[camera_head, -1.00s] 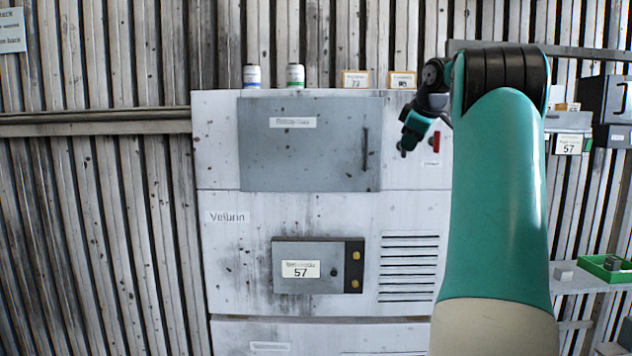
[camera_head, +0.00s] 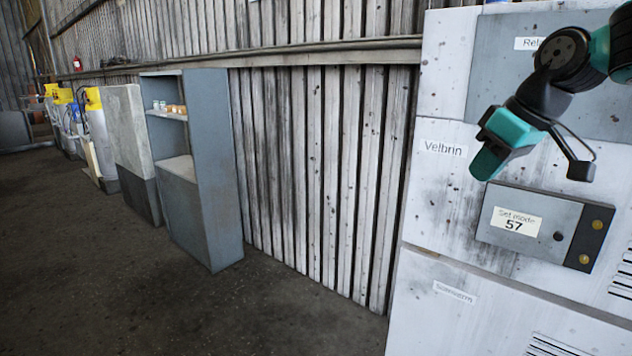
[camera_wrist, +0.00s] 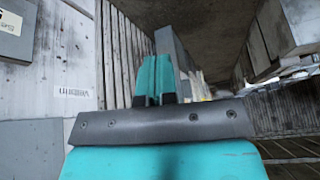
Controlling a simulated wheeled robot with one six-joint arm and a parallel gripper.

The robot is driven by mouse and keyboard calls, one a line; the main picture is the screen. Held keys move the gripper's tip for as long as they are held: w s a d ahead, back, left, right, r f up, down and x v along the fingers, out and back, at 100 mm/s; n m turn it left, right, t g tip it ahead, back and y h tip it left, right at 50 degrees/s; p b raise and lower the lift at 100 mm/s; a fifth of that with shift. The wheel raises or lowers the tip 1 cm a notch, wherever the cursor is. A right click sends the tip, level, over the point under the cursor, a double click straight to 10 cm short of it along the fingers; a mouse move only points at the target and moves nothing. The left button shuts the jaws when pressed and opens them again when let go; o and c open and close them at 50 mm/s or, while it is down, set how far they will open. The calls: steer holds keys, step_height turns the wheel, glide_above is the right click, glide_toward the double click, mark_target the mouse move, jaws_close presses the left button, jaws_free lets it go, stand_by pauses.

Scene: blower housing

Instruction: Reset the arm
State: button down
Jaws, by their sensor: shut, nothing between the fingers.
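My gripper (camera_head: 492,150) is at the upper right of the head view, in front of the white cabinet (camera_head: 432,190) and apart from it as far as I can see. Its teal fingers point down and to the left. In the wrist view the two teal fingers (camera_wrist: 153,78) are pressed together with nothing between them. The dark wrist and part of my arm show above the gripper in the head view.
The white cabinet has a grey panel labelled 57 (camera_head: 535,228) just below my gripper. A blue-grey open shelf (camera_head: 222,160) stands left along the slatted wall (camera_head: 330,160), with yellow-topped units (camera_head: 93,98) farther back. The dark floor (camera_head: 200,310) in front is clear.

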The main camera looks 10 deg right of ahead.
steer(key=s+a+f+n+g+b, duration=0.1)
steer(key=s+a+f+g+b, duration=0.1)
steer(key=s+a+f, duration=0.6)
steer(key=s+a+f+n+g+y+b, duration=0.1)
steer(key=s+a+f+g+b, duration=0.1)
steer(key=s+a+f, duration=0.6)
steer(key=s+a, duration=0.3)
steer(key=s, duration=0.2)
steer(key=shift+s+f+g, duration=0.25)
steer(key=shift+g, duration=0.05)
